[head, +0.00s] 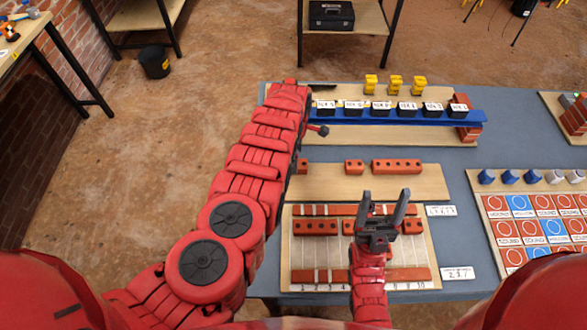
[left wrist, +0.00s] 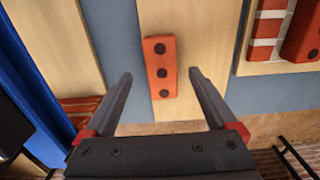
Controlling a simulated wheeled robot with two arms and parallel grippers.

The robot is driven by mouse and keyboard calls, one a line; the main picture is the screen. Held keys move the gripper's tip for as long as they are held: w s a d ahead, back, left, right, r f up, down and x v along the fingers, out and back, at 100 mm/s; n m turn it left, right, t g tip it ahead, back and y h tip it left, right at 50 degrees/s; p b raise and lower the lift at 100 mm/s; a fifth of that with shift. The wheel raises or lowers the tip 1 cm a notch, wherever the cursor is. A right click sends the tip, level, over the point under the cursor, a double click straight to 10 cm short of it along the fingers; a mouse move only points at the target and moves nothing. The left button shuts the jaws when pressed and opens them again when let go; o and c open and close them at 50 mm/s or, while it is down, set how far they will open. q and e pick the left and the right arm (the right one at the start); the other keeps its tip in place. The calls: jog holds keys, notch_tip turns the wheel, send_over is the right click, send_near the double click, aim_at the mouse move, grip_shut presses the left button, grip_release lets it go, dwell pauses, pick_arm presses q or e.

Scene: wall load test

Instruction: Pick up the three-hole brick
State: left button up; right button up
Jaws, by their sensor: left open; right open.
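In the head view, a brick end (head: 303,166) shows beside my left arm, which hides the rest. My left gripper (left wrist: 161,76) is open, its fingers apart on either side of the brick's near part in the picture; I cannot tell its height above it. In the head view my left jaws are hidden by the arm. My right gripper (head: 384,198) is open and empty above the front wall board.
A small brick (head: 354,167) and a long holed brick (head: 397,167) lie on the same board (head: 420,185). Behind is a blue beam (head: 400,116) with labelled blocks. The front board (head: 287,255) holds brick rows. A tile grid (head: 530,220) is at right.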

pick_arm(q)
jog(key=f+b, duration=0.1)
jog(key=f, duration=0.1)
jog(key=f+b, duration=0.1)
jog(key=f, duration=0.1)
jog(key=shift+s+a, duration=0.15)
jog(key=shift+a, duration=0.05)
jog(key=shift+r, duration=0.1)
jog(key=shift+c, duration=0.9)
grip_shut()
